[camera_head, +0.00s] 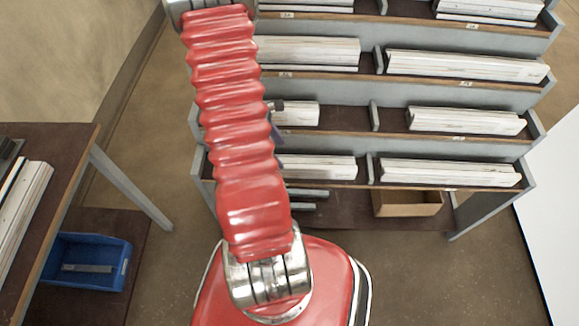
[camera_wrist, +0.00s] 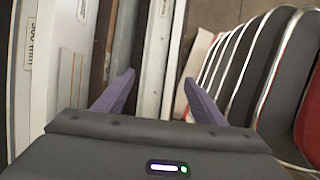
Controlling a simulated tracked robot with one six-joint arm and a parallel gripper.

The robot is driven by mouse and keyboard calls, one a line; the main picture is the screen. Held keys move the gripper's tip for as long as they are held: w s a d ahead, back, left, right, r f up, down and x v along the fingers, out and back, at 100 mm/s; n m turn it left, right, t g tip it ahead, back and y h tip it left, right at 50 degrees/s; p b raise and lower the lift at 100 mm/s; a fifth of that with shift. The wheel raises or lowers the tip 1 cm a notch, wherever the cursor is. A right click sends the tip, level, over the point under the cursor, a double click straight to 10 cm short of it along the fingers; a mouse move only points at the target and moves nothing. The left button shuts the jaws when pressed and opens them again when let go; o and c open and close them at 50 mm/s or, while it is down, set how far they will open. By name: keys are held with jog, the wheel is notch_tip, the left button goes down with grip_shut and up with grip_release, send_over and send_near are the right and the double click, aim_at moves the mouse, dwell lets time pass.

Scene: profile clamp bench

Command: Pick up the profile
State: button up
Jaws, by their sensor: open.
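Several long white profiles lie on the tiers of a grey rack in the head view, among them a short stack (camera_head: 297,114) just right of my arm and a longer one (camera_head: 320,167) on the tier below. My gripper shows in the wrist view (camera_wrist: 158,88) with its two purple fingers apart and nothing held. A long pale grey bar (camera_wrist: 153,60) runs lengthwise beyond and between the fingertips; I cannot tell whether it is a profile or a rack edge. In the head view my arm hides most of the gripper; only small dark purple parts show.
The grey rack (camera_head: 459,212) has raised dividers and tier lips beside the profiles. An open cardboard box (camera_head: 408,211) sits low in it. A table (camera_head: 75,150) with profiles stands at left, with a blue bin (camera_head: 115,277) below. Floor is clear between them.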

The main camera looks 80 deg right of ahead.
aim_at(289, 163)
jog(key=shift+x, duration=1.15)
jog(key=shift+x, duration=2.6)
jog(key=shift+s+d+r, duration=0.1)
jog(key=shift+s+d, duration=0.05)
jog(key=c, duration=1.3)
jog(key=shift+r, duration=0.25)
jog(key=shift+r, duration=4.8)
